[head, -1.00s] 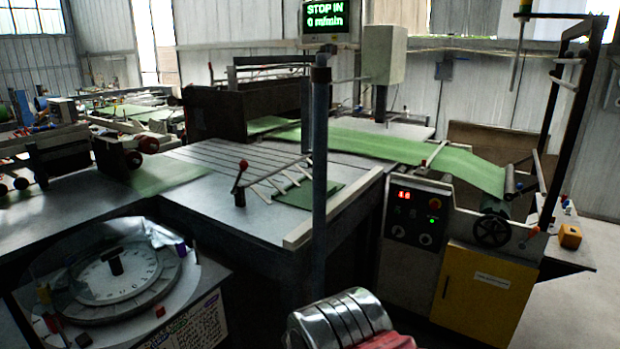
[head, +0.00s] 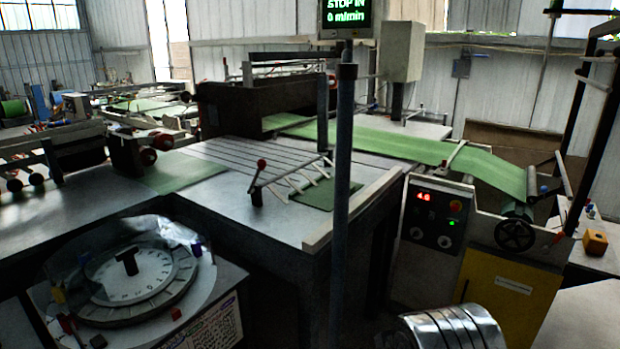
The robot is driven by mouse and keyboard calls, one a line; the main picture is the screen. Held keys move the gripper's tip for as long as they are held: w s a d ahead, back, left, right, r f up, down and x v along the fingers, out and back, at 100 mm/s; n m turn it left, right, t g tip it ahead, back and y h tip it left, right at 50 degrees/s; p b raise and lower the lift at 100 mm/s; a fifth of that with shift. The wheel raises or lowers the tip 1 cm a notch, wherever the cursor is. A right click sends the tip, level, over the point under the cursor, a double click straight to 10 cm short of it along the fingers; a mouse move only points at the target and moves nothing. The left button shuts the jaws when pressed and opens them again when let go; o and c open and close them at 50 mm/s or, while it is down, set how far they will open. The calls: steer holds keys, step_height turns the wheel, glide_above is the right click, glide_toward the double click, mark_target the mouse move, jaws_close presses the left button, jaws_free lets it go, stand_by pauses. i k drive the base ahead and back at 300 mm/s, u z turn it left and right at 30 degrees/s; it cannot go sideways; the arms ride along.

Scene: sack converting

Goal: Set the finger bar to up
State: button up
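The finger bar (head: 292,172) is a thin rail over the near right part of the grey slotted table. Several pale fingers slant from it down toward a dark green sheet (head: 325,194) on the table. Whether their tips touch the sheet is too small to tell. At the bar's left end a dark lever with a red knob (head: 261,164) stands up, leaning slightly, above a small black block (head: 256,197). My gripper is not seen in the head view, so its opening and any contact are hidden.
A dark upright post (head: 342,200) stands in front of the table, right of the lever. A dial stand (head: 130,278) is at the lower left. A banded shiny cylinder (head: 455,328) is at the bottom edge. A control panel (head: 434,216) stands right of the table.

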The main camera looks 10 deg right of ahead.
mark_target(261, 164)
steer(key=u, duration=0.25)
steer(key=i, duration=0.9)
steer(key=u, duration=0.8)
steer(key=i, duration=0.45)
steer(key=u, duration=0.25)
